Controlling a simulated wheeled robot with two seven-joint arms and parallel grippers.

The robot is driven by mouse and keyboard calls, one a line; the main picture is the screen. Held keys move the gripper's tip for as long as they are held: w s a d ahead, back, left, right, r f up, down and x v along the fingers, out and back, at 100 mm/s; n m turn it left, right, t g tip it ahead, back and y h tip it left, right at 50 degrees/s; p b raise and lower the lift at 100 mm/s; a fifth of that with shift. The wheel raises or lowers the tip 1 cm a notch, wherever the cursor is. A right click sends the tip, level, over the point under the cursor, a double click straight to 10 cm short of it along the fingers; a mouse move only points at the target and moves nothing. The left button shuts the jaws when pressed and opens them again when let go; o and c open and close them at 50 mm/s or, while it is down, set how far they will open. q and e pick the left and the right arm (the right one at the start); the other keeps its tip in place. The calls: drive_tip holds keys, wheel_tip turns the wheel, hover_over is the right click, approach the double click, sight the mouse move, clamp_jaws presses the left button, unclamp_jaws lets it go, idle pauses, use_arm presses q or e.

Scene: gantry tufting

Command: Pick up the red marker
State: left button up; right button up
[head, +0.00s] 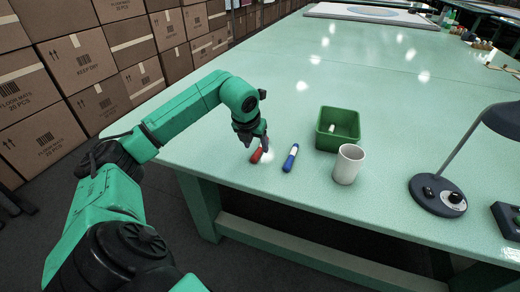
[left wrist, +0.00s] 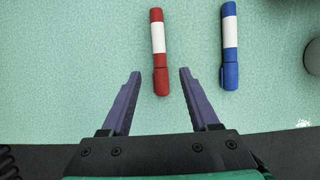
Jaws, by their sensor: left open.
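The red marker (head: 257,155) lies on the pale green table near its front edge. In the left wrist view the red marker (left wrist: 158,50) has a white band and lies lengthwise, its lower end between the fingertips. My left gripper (head: 254,142) is open just above it, with the purple fingers (left wrist: 158,75) on either side and apart from it. In the head view the gripper hides part of the marker. My right gripper is not in view.
A blue marker (head: 290,158) lies just right of the red one. A green bin (head: 325,143) with a small white item, a white cup (head: 347,165) and a desk lamp (head: 437,195) stand further right. Stacked cardboard boxes (head: 85,60) stand beyond the table's left side.

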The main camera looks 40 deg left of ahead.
sight(258, 152)
use_arm(q)
drive_tip(key=x, duration=0.3)
drive_tip(key=shift+w+f, duration=0.1)
clamp_jaws()
wheel_tip(258, 152, up, 20)
drive_tip(key=p, duration=0.3)
